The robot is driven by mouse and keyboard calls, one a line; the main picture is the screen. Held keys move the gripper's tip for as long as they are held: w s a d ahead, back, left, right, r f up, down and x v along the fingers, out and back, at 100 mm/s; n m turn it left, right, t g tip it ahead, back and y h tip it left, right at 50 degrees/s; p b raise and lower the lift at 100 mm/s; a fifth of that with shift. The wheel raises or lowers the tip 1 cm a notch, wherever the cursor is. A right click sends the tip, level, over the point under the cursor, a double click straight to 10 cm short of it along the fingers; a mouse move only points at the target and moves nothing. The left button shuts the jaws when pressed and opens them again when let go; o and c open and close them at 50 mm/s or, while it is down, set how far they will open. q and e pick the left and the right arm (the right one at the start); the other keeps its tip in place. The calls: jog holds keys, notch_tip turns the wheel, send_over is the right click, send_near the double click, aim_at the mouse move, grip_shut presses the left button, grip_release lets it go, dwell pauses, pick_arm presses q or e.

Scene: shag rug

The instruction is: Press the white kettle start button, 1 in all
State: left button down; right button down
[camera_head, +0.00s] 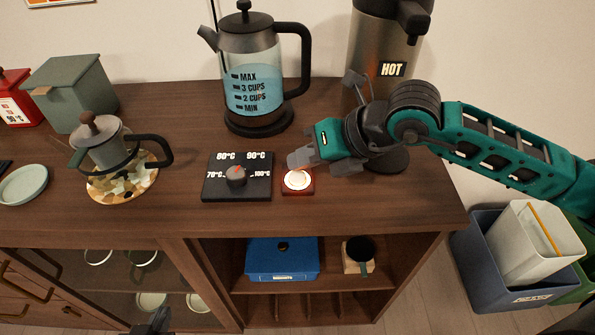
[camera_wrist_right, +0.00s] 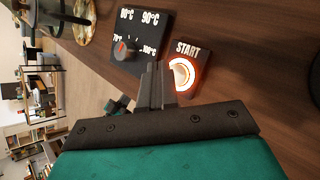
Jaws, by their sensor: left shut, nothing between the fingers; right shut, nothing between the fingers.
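The white start button (camera_head: 297,179) sits on a small reddish base at the right of the temperature panel. In the right wrist view the button (camera_wrist_right: 181,74) has a bright orange-red glowing ring and the word START beside it. My right gripper (camera_head: 299,158) is shut and empty, just behind the button in the head view. Its fingertips (camera_wrist_right: 156,84) show beside the button in the wrist view; I cannot tell whether they touch it. The glass kettle (camera_head: 252,85) holds bluish water and stands on a black base. My left gripper (camera_head: 156,322) is shut, low at the bottom edge.
The black temperature panel (camera_head: 236,190) has a red-marked knob. A steel HOT dispenser (camera_head: 378,60) stands behind my right arm. The wooden counter front (camera_head: 350,222) is clear. Bins (camera_head: 510,255) stand at the right.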

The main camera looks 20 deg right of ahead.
aim_at(304, 177)
jog(key=shift+r+p, duration=1.65)
jog(key=shift+r, duration=0.9)
jog(key=shift+f, duration=0.1)
